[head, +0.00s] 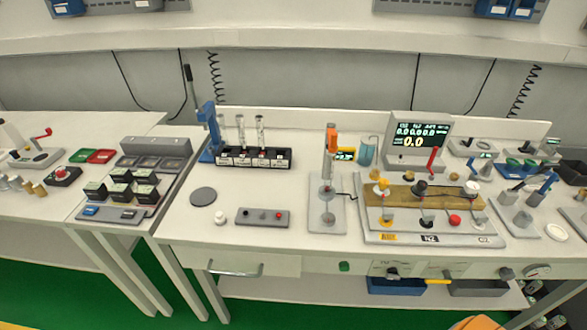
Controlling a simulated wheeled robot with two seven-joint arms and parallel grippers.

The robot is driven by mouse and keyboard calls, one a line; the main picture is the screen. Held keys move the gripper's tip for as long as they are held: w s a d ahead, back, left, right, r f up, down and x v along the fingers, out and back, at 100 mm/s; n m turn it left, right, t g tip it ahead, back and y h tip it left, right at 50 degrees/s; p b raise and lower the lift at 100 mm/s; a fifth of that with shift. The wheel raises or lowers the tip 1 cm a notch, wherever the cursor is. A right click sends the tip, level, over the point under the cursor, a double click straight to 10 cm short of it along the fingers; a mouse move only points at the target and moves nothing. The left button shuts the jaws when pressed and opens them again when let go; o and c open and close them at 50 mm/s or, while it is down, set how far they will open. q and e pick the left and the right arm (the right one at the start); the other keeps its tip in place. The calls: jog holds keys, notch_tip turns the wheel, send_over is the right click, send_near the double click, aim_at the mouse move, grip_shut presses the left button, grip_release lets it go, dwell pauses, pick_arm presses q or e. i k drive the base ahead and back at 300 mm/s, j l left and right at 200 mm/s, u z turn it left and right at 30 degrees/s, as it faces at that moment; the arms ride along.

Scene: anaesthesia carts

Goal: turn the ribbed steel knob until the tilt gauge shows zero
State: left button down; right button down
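A grey round knob (506,273) sits on the front edge of the main bench at the right. It may be the ribbed steel knob, but its ribs are too small to make out. Just right of it is a round white dial (538,270), which may be the tilt gauge. Its needle and marks are too small to read. Another dark knob (392,272) is on the bench front further left.
A yellow handle (437,281) sticks out between the knobs, with a green button (344,266) to the left. Above, a board with coloured valves (372,238) and a lit display (423,132) stand on the bench. An orange shape (478,323) shows at the bottom edge.

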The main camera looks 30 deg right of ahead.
aim_at(328, 219)
jog(key=k+z, duration=0.1)
jog(key=z, duration=1.1)
